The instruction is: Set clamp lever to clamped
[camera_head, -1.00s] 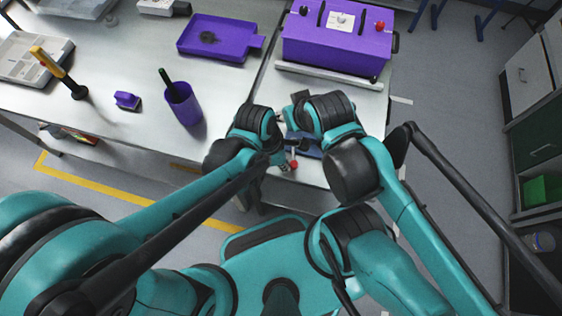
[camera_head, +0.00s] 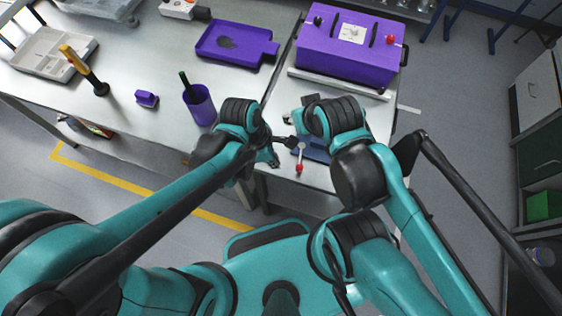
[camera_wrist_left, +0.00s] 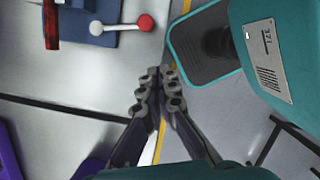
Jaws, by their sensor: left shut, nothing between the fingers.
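The clamp lever (camera_head: 300,157) is a light metal rod with a red knob. In the head view it points toward my body, its knob over the bench's front edge. In the left wrist view the lever (camera_wrist_left: 122,25) lies sideways over a blue fixture base (camera_wrist_left: 85,35), with the red knob (camera_wrist_left: 145,22) on its right end. My left gripper (camera_head: 274,161) is just left of the lever, apart from it. In the wrist view its fingertips (camera_wrist_left: 160,90) are together and empty. My right gripper is hidden behind its own wrist, which covers part of the blue base (camera_head: 314,147).
A purple box with knobs (camera_head: 350,50) stands behind the fixture. A purple tray (camera_head: 232,45), a purple cup (camera_head: 199,105), a small purple block (camera_head: 147,98) and a yellow-handled tool (camera_head: 85,70) stand to the left. Bare bench lies between them.

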